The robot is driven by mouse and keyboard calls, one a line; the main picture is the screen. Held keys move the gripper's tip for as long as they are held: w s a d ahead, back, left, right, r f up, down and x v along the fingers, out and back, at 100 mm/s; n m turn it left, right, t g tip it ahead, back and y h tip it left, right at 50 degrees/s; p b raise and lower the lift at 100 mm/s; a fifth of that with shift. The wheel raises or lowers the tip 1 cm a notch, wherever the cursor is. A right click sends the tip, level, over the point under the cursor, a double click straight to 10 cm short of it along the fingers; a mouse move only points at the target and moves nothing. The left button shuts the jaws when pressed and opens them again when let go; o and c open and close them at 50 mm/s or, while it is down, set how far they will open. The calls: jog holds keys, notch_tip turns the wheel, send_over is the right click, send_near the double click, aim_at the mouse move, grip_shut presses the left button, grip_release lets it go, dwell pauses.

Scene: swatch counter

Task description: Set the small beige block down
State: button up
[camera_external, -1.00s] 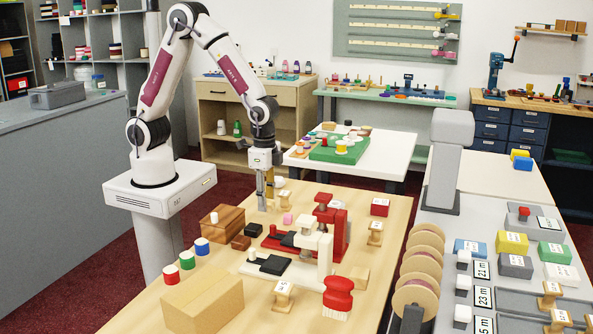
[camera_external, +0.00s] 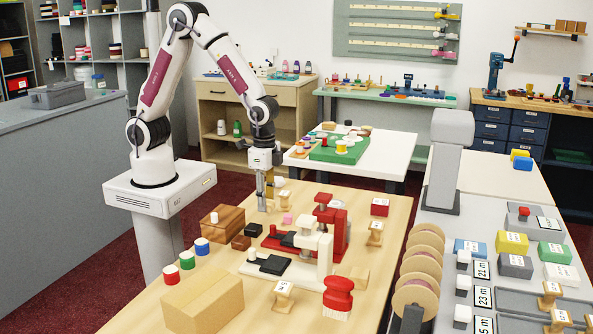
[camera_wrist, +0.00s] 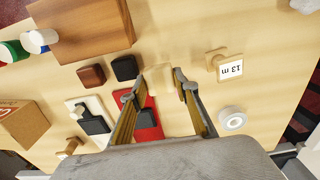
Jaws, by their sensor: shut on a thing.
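My gripper (camera_external: 266,205) points straight down over the far left part of the wooden table, with its fingertips close to the tabletop. In the wrist view, its two fingers (camera_wrist: 160,84) are shut on the small beige block (camera_wrist: 158,79). The block is pale and almost blends into the table's wood. In the external view the fingers mostly hide it. I cannot tell whether its underside touches the table (camera_external: 200,322).
A stamp marked "13 m" (camera_wrist: 229,68) and a white ring (camera_wrist: 232,121) lie to the right of the fingers in the wrist view. A black block (camera_wrist: 124,68) and brown block (camera_wrist: 91,77) lie left.

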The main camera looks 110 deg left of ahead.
jog(key=w+d+r, duration=0.2)
jog(key=d+r, duration=0.1)
jog(key=d, duration=0.7)
notch_tip(320, 180, up, 2)
send_over(238, 261)
jog(key=shift+f, duration=3.05)
jog(key=shift+f, duration=0.15)
jog(key=shift+f, duration=1.75)
jog(key=shift+f, duration=0.1)
